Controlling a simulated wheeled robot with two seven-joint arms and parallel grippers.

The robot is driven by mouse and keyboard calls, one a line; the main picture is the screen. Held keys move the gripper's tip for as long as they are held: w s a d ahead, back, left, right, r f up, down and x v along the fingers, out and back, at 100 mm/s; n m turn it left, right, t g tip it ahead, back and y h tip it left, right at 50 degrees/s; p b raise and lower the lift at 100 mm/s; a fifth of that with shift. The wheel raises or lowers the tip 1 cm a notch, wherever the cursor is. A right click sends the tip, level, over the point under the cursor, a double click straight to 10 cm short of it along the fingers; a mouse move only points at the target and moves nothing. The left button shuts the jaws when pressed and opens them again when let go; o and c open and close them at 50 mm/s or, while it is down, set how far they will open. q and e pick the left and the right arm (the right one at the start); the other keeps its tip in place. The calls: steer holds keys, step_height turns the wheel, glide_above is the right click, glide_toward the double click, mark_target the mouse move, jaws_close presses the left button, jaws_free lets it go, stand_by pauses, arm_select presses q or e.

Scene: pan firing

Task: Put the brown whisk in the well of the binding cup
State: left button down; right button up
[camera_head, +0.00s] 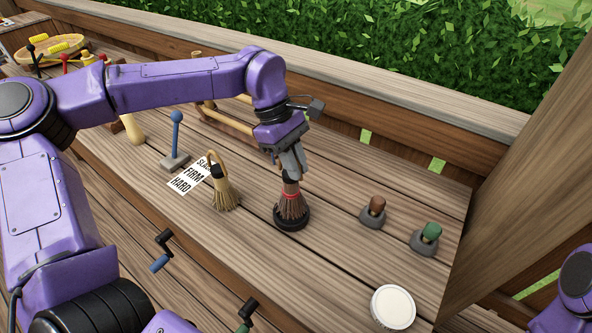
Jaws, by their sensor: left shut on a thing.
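My left gripper (291,172) points down and is shut on the upper part of the brown whisk (291,203). The whisk is upright, with a red band around it and its bristles downward. Its bristle end is at the black round binding cup (292,223), which stands on the wooden bench. The bristles overlap the cup's opening; I cannot tell how deep they sit in the well. My right gripper is out of view.
A straw-coloured brush (224,195) with a loop handle stands just left of the cup, beside a lettered card (187,179) and a blue-knobbed lever (175,145). Brown (375,210) and green (428,237) knobs and a white round lid (393,307) are to the right.

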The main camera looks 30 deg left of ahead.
arm_select(q)
steer(key=shift+w+a+f, duration=0.1)
steer(key=shift+w+f, duration=0.05)
steer(key=shift+f, duration=0.85)
steer(key=shift+w+a+f, duration=0.1)
steer(key=shift+w+f, duration=0.05)
steer(key=shift+f, duration=0.8)
steer(key=shift+s+d+f, duration=0.1)
steer(key=shift+f, duration=0.05)
steer(key=c, duration=1.1)
jaws_free()
steer(key=shift+c, duration=0.2)
steer(key=v, duration=1.2)
steer(key=shift+r+b, duration=0.25)
steer(key=shift+b, duration=0.05)
steer(key=shift+d, duration=0.1)
